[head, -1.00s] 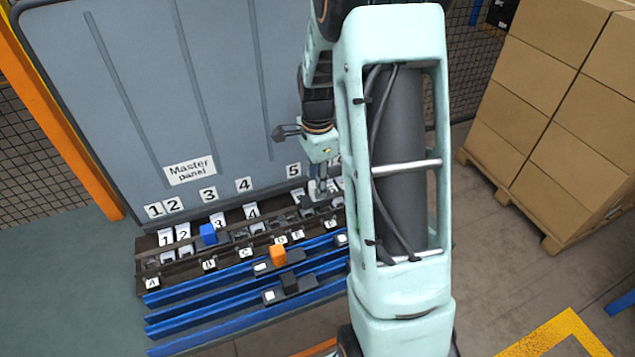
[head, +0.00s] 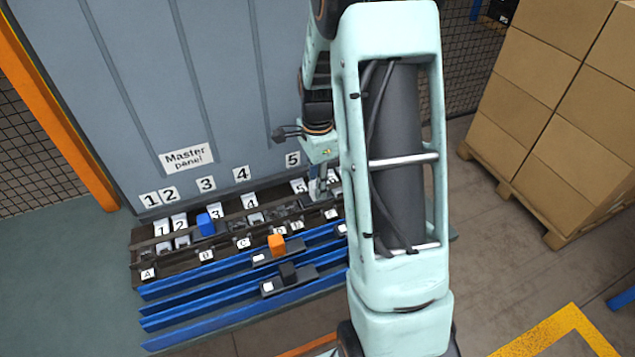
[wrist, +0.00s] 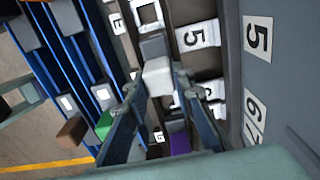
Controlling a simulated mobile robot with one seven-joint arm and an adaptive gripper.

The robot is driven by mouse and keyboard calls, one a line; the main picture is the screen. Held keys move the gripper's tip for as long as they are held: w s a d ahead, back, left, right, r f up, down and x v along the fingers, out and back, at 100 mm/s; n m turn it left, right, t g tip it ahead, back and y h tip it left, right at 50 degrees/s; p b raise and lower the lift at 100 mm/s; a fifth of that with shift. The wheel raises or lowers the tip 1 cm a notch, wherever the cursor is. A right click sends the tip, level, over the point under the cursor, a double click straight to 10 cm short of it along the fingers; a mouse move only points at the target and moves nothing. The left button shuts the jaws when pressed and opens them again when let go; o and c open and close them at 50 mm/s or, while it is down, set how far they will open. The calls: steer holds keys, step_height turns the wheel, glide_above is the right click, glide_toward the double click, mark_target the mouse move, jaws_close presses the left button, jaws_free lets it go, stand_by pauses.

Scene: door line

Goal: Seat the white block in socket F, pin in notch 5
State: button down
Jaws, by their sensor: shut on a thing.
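My gripper (wrist: 158,82) is shut on the white block (wrist: 158,76), which sits between its two fingertips in the wrist view. A dark grey piece (wrist: 153,46) shows against the block's far end. The block is over or in the dark socket rail; I cannot tell whether it is seated. A "5" tile (wrist: 197,36) lies beside it on the panel side. In the head view my gripper (head: 316,188) is down at the rail, right of a "5" tile (head: 299,186). A small label, seemingly F (head: 331,214), is just in front. The pin and notch are hidden.
The master panel (head: 240,90) rises behind the rail. A blue block (head: 205,224) stands in the rail to the left. The wrist view shows green (wrist: 104,124), brown (wrist: 72,131) and purple (wrist: 180,138) blocks.

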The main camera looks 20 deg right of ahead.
steer(key=c, duration=1.6)
jaws_free()
steer(key=shift+r, duration=0.1)
step_height(320, 180, up, 12)
steer(key=shift+f, duration=0.1)
